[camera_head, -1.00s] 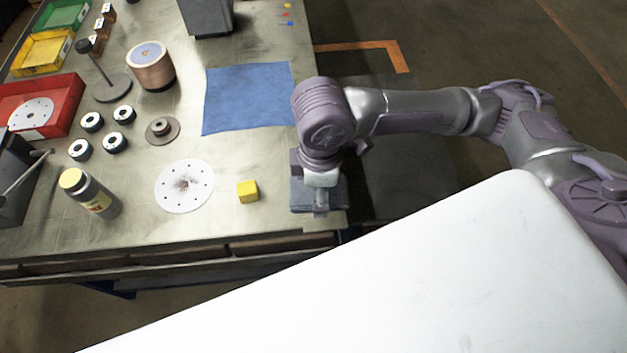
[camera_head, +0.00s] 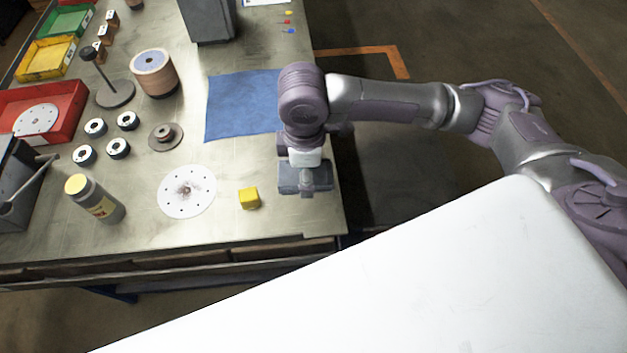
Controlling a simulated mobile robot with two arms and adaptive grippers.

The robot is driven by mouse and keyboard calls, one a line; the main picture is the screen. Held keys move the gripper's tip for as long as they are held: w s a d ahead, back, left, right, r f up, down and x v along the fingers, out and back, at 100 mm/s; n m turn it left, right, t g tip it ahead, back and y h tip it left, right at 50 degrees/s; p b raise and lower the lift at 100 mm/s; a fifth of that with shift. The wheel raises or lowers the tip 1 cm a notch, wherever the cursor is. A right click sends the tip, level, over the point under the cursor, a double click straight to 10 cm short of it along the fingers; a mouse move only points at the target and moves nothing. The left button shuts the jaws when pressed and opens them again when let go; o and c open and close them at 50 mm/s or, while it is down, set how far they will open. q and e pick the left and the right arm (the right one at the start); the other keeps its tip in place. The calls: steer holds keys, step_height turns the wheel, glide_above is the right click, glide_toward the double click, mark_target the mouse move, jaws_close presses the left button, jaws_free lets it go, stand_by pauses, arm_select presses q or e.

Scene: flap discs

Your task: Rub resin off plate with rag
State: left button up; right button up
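The white round plate (camera_head: 187,205) with small holes lies flat on the metal table, a brown resin smudge (camera_head: 185,190) near its middle. A blue rag (camera_head: 240,108) lies spread on the table behind it, its right edge partly hidden by my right arm. My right gripper (camera_head: 306,190) points down over the table's right side, in front of the rag and right of the plate. Its fingers are hard to make out, so its opening is unclear. My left gripper is out of view.
A yellow cube (camera_head: 249,198) sits between the plate and my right gripper. Several small black rollers, a flanged disc (camera_head: 165,137), a copper spool (camera_head: 154,75) and a red bin (camera_head: 70,105) lie behind.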

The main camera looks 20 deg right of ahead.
steer(key=w, duration=0.5)
steer(key=shift+w+a+p, duration=0.15)
steer(key=shift+w+p, duration=0.2)
steer(key=shift+w, duration=0.05)
steer(key=shift+f+b, duration=1.2)
steer(key=shift+f, duration=3.75)
steer(key=shift+f, duration=0.55)
steer(key=o, duration=0.7)
